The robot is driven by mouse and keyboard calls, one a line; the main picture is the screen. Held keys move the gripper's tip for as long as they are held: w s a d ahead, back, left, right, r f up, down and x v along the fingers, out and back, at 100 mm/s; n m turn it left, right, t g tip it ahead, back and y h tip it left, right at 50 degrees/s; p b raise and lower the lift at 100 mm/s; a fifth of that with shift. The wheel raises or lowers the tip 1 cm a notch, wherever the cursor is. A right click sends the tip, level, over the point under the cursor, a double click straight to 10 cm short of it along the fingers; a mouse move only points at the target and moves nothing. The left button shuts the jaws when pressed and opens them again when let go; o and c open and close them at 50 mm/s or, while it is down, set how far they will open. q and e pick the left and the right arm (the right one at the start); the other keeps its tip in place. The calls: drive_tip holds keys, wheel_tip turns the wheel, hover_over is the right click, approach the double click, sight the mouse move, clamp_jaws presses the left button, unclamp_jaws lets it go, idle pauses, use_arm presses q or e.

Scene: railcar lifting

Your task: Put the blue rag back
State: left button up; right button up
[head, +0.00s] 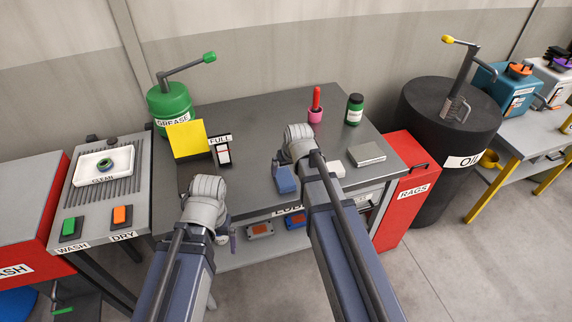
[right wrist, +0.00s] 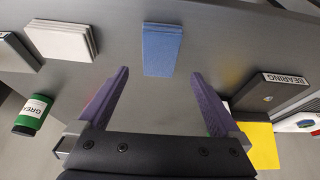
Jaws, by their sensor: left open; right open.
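The blue rag (head: 285,180) is a folded block lying near the front of the dark workbench. It also shows in the right wrist view (right wrist: 162,48), just beyond the fingertips and roughly centred between them. My right gripper (right wrist: 160,74) is open and empty, its purple fingers apart; in the head view it is largely hidden behind its own wrist. The red RAGS bin (head: 405,200) stands at the right end of the workbench. My left gripper (head: 226,238) is open at the bench's front left edge, mostly hidden by its wrist, with nothing seen in it.
The grease pump (head: 170,104) stands behind left, the oil drum (head: 425,120) right.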

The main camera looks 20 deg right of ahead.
use_arm(q)
wheel_tip(320, 180, up, 3)
drive_tip(key=shift+r+p, duration=0.1)
drive_tip(key=shift+p, duration=0.95)
use_arm(e)
drive_tip(key=v, duration=0.3)
drive_tip(key=shift+s+r, duration=0.1)
drive_tip(key=shift+r, duration=0.15)
